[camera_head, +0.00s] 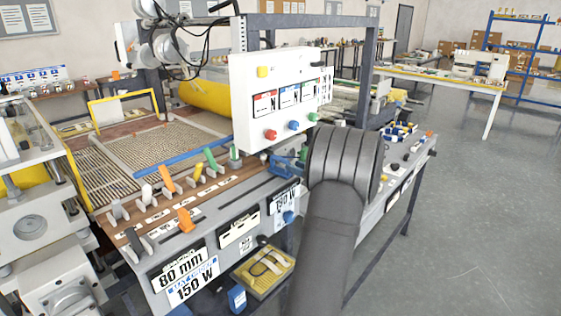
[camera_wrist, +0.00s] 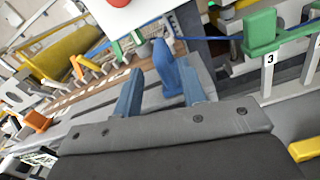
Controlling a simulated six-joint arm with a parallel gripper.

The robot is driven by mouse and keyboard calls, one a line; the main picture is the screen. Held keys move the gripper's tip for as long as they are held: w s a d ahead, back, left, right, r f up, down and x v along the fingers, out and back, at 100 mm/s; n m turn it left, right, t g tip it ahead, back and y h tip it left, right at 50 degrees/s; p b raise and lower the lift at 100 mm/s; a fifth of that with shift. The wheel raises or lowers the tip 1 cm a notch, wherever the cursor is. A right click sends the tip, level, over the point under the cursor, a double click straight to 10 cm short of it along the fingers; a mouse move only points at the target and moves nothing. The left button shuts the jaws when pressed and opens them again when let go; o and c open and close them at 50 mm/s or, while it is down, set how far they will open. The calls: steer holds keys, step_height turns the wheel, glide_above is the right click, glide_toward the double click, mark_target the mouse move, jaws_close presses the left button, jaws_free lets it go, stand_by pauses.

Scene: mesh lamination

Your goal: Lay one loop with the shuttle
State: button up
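My gripper (camera_wrist: 160,90) is seen from behind in the wrist view, with its two blue-grey fingers apart. A blue piece with a rounded top (camera_wrist: 165,68) stands in the gap between the fingers, nearer the right one. A gap shows on its left side; contact on the right cannot be told. I cannot tell whether this piece is the shuttle. A thin blue line (camera_wrist: 222,38) runs right from near it toward a green-topped post marked 3 (camera_wrist: 264,35). In the head view my arm hides much of this area.
A white control panel (camera_head: 278,100) hangs close by the gripper. Orange (camera_head: 185,219), green and grey levers line the bench's front edge. A blue bar (camera_head: 180,155) lies along the beige mesh (camera_head: 160,145). A yellow tray (camera_head: 264,270) sits below. Floor at right is clear.

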mark_target(280, 160)
steer(key=x, duration=0.7)
steer(key=shift+w+a, duration=0.2)
jaws_close()
